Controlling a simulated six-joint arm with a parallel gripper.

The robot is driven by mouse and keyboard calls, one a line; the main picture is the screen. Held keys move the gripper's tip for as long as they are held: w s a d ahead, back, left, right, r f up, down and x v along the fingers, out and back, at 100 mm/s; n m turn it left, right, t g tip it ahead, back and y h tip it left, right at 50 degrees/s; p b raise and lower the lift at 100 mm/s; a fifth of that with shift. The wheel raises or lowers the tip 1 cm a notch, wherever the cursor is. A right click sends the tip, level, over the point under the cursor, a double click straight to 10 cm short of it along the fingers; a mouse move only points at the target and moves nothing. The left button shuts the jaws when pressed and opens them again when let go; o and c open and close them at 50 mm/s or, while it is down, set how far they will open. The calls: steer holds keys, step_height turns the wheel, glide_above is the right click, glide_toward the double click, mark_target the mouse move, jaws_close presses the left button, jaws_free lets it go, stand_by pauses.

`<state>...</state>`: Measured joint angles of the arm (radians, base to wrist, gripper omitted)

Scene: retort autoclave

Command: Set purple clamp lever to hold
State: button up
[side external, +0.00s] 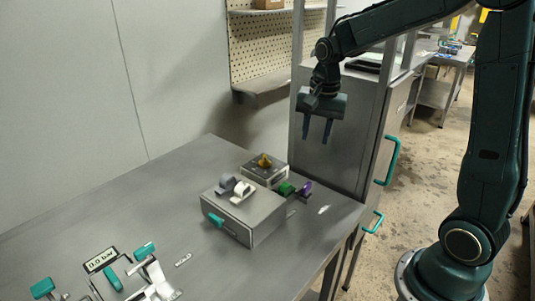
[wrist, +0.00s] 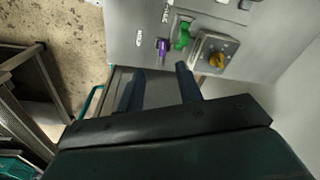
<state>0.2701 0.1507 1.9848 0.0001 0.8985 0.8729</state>
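The purple clamp lever (side external: 305,188) stands near the right edge of the grey bench, beside a green lever (side external: 286,189). In the wrist view the purple lever (wrist: 162,46) shows as a small upright piece left of the green one (wrist: 183,37). Small labels lie near it, too small to read surely, so its setting cannot be told. My gripper (side external: 317,136) is open and empty, fingers pointing down, high above the bench's right end and apart from the levers. In the wrist view the gripper (wrist: 158,72) has a wide gap between its fingers.
A box with a yellow knob (side external: 265,161) stands behind the levers. A grey box (side external: 243,215) with rollers and a teal handle is to their left. Teal-handled clamps (side external: 145,250) and a display (side external: 101,260) are at front left. A steel cabinet (side external: 340,130) rises behind my gripper.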

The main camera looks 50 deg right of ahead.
mark_target(307, 185)
steer(key=w+d+f+m+g, duration=0.1)
steer(key=w+d+f+m, duration=0.2)
steer(key=f, duration=0.3)
steer(key=shift+w+d+f+m, duration=0.2)
steer(key=shift+w+d+m, duration=0.2)
steer(key=shift+d, duration=0.3)
steer(key=shift+f, duration=6.85)
steer(key=shift+c, duration=0.2)
jaws_close()
